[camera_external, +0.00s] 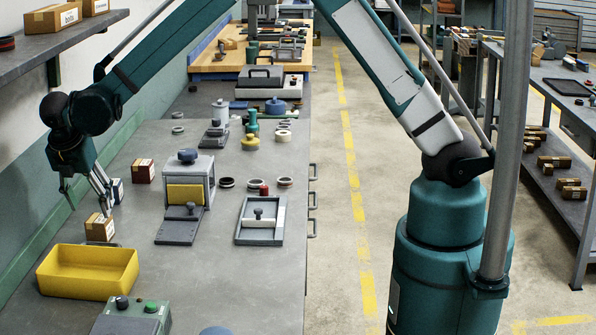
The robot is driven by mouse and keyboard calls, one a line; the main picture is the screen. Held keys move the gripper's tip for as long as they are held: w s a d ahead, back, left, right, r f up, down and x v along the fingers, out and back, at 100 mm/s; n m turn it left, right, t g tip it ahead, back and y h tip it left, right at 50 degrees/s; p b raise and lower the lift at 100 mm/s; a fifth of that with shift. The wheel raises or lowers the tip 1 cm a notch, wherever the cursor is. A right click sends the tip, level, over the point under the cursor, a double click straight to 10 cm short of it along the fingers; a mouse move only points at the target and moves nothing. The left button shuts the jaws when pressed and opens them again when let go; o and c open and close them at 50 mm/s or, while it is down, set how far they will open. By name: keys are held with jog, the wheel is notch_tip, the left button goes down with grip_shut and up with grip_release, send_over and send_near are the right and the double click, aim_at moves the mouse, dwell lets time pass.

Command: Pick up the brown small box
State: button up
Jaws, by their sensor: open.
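The brown small box (99,229) stands on the grey bench near its left side, just behind the yellow tray. It is a tan carton with a pale label on top. My gripper (88,203) hangs pointing down above and slightly left of this box, with its fingers spread and nothing between them. One finger reaches close to the top of the box; I cannot tell whether it touches.
A yellow tray (88,284) lies in front of the box. A blue-and-white box (117,190) is close behind my fingers, and a dark red box (143,171) stands farther back. A grey grinder (187,182) with a yellow front is to the right.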

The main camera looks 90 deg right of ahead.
aim_at(98, 219)
jog(key=shift+x, duration=1.3)
jog(key=shift+x, duration=2.6)
jog(key=shift+s+d, duration=0.1)
jog(key=shift+d, duration=0.05)
jog(key=c, duration=1.1)
jog(key=shift+r, duration=0.1)
jog(key=shift+c, duration=0.2)
jog(key=shift+r, duration=4.95)
